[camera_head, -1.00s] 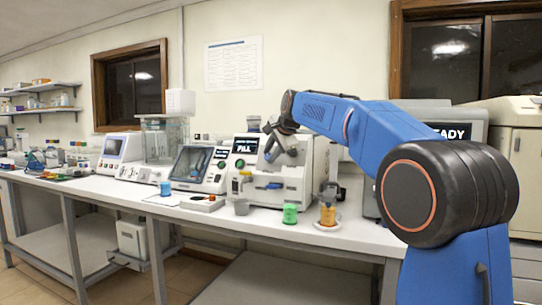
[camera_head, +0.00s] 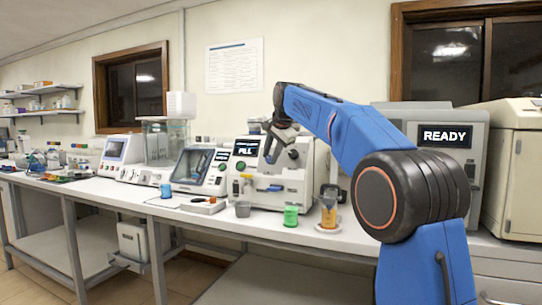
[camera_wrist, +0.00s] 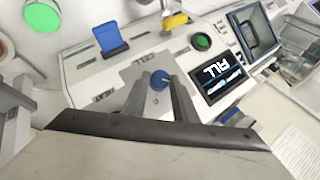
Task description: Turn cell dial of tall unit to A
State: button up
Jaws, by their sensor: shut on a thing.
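The white tall unit (camera_head: 291,178) stands on the bench in the head view, with a small dark display (camera_head: 246,148) on its front. In the wrist view its panel holds a round blue dial (camera_wrist: 159,80) with a pale pointer mark. My gripper (camera_wrist: 160,76) has one finger on each side of the dial and is shut on it. Letters around the dial are too small or hidden to read. In the head view my gripper (camera_head: 269,156) is small and dark at the unit's front.
A green button (camera_wrist: 201,41), a display (camera_wrist: 219,82) and a blue lever (camera_wrist: 110,38) lie near the dial. A grey cup (camera_head: 243,209), a green cup (camera_head: 291,216) and an amber beaker (camera_head: 328,214) stand before the unit. A grey machine reading READY (camera_head: 445,136) stands to the right.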

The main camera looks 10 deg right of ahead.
jog(key=o, duration=1)
jog(key=shift+f, duration=0.1)
jog(key=shift+o, duration=0.2)
jog(key=v, duration=1.7)
jog(key=shift+s, duration=0.15)
